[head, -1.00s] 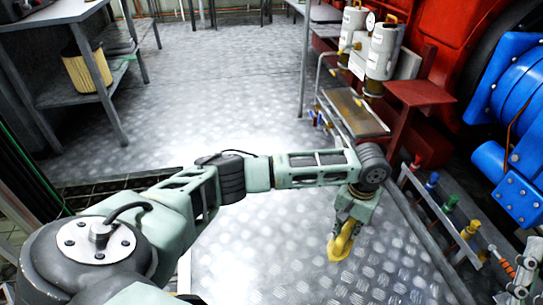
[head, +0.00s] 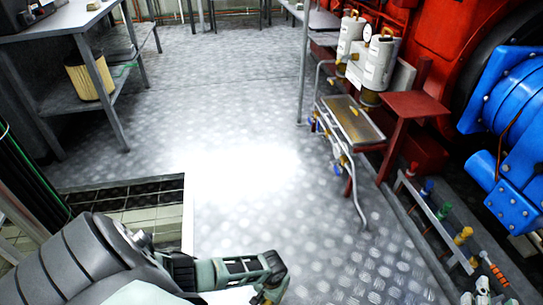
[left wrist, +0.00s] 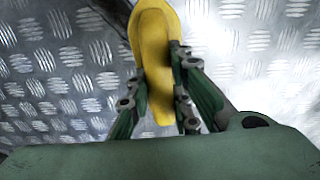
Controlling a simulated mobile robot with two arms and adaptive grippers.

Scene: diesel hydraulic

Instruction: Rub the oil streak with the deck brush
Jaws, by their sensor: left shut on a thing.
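A yellow tool, apparently the deck brush (left wrist: 155,45), is in the left wrist view. The fingers of my left gripper (left wrist: 160,95) are closed around its narrower part, and the wide rounded end points away from the palm. In the head view my left gripper (head: 266,297) is low at the bottom edge, with only a bit of yellow showing. I cannot make out an oil streak; a dark patch at the top of the left wrist view is unclear.
Bare tread-plate floor (head: 235,105) lies ahead, with bright glare. A grey bench (head: 45,25) with a yellow filter (head: 88,78) stands left. A metal tray (head: 352,120) and a rail of coloured valves (head: 440,212) are right. A floor opening (head: 130,200) is at left.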

